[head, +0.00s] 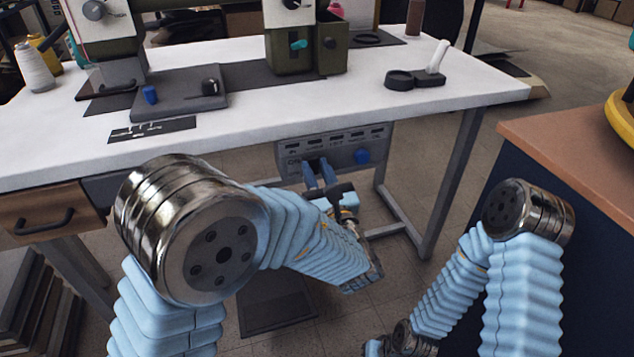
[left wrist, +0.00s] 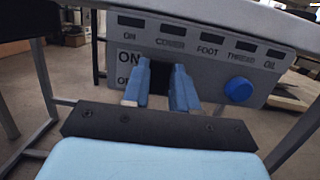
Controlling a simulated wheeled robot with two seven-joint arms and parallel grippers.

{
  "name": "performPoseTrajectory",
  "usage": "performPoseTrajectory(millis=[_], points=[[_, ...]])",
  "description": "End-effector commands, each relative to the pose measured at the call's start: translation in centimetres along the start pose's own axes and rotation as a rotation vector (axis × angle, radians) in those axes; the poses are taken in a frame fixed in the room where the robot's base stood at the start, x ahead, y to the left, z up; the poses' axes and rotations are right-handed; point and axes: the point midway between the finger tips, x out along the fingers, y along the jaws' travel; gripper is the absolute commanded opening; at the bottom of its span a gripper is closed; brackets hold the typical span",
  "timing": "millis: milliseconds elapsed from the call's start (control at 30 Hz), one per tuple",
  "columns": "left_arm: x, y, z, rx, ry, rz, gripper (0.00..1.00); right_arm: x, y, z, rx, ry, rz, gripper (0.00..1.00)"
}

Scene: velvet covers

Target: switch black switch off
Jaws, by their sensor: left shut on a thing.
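A grey control panel (head: 343,149) hangs under the front edge of the white sewing table. It also shows in the left wrist view (left wrist: 210,57), with ON printed above a partly covered OFF at its left. The black switch (left wrist: 160,77) is beside these labels, mostly hidden between my fingers. My left gripper (head: 320,168) reaches the panel from the front; its two blue fingers (left wrist: 161,80) stand on either side of the switch, shut on it. I cannot tell the switch's position. My right arm shows at the right, but its gripper is out of view.
A blue knob (left wrist: 239,90) sits on the panel to the right of the switch, under a row of small dark labelled windows. The white table top (head: 250,115) is just above the panel. A wooden drawer (head: 55,212) is at left, a brown-topped cabinet (head: 570,145) at right.

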Motion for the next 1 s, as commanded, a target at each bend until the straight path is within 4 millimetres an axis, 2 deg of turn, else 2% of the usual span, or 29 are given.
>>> performPoseTrajectory(millis=[33,367,400,533,867,1000], points=[[-0.1,0.0,-0.4,0.0,-0.01,-0.001,0.0,0.5,0.3,-0.1,0.001,0.002,0.001,0.0],[-0.1,0.0,-0.1,0.001,-0.019,-0.001,0.0,0.3,0.3,-0.1,0.002,0.003,0.002,0.0],[-0.1,0.0,-0.1,0.001,-0.019,-0.001,0.34,0.3,0.3,-0.1,0.002,0.003,0.002,0.0],[-0.1,0.0,-0.1,0.001,-0.019,-0.001,0.53,0.3,0.3,-0.1,0.002,0.002,0.002,0.0],[-0.4,0.0,-0.1,0.0,-0.019,-0.002,0.53,0.4,0.3,-0.1,0.002,0.002,0.002,0.0],[-2.3,-0.1,-0.2,0.001,-0.019,-0.005,0.53,0.5,0.4,-0.1,0.002,0.003,0.002,0.0]])
